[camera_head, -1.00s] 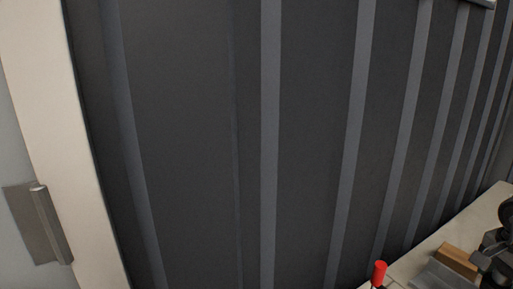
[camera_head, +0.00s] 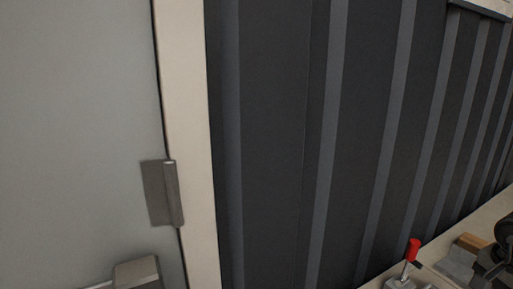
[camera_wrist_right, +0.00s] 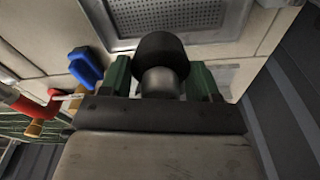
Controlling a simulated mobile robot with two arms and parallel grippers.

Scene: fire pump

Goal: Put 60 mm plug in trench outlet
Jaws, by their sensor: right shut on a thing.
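In the right wrist view, my right gripper (camera_wrist_right: 160,83) is shut on a plug (camera_wrist_right: 161,50) with a wide black round end and a grey metal body. Its green fingers are on either side of the grey body. The plug's size cannot be read. The black end points away from the gripper, toward a pale surface with a perforated metal panel; I cannot tell the gap between them. No trench outlet can be made out in either view. My left gripper is not in view.
A perforated panel (camera_wrist_right: 180,18), a blue object (camera_wrist_right: 86,67) and a red fitting (camera_wrist_right: 35,108) lie near the right gripper. The head view shows a grey door (camera_head: 75,120), a dark ribbed wall (camera_head: 275,130), and a bench with a red-handled clamp (camera_head: 412,250) and wooden block (camera_head: 473,242).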

